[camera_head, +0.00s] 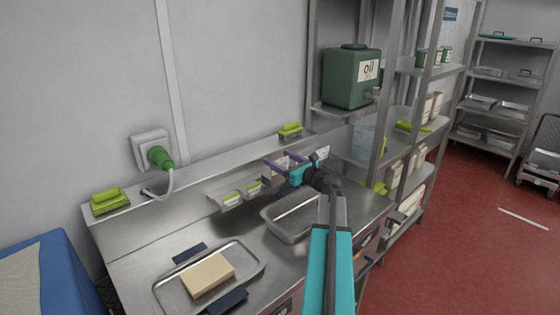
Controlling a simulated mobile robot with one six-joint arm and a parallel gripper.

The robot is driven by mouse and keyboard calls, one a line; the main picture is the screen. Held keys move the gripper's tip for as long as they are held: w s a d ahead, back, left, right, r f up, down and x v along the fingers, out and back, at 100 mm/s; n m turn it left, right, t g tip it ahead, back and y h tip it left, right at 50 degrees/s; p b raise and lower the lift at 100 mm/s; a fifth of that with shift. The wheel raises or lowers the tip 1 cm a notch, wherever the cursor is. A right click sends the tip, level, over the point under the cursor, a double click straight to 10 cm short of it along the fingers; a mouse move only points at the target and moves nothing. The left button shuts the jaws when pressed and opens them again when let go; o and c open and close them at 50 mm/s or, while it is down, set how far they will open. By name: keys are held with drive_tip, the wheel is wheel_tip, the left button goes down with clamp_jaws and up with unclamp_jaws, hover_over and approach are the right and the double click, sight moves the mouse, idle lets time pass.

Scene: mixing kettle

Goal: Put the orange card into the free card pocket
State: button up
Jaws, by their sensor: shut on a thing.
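My gripper (275,161) reaches over the back of the steel counter, near the upright back panel. Its two dark fingers point left and stand apart. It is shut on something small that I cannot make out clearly. A pale card-like patch (279,169) shows between and just below the fingers; I cannot tell whether it is held or lies behind them. No orange face is clearly visible, and I cannot make out a free card pocket.
A steel tray (249,267) with a tan block (208,275) stands on the counter. An empty tray (275,226) lies below my arm. A small holder (222,204) with yellow-green items is left of the gripper. A green oil container (345,88) and shelf posts stand to the right.

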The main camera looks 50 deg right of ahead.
drive_tip(key=shift+f+b, duration=1.75)
idle(0.5)
drive_tip(key=o, duration=1.1)
drive_tip(key=shift+c, duration=0.2)
drive_tip(key=c, duration=0.3)
drive_tip(key=shift+s, duration=0.2)
drive_tip(key=shift+s+a+b, duration=0.15)
drive_tip(key=shift+s+b, duration=0.3)
drive_tip(key=shift+s, duration=1.15)
drive_tip(key=shift+s+a+b, duration=0.1)
drive_tip(key=shift+s+b, duration=0.3)
drive_tip(key=shift+s, duration=1.3)
drive_tip(key=shift+r, duration=0.15)
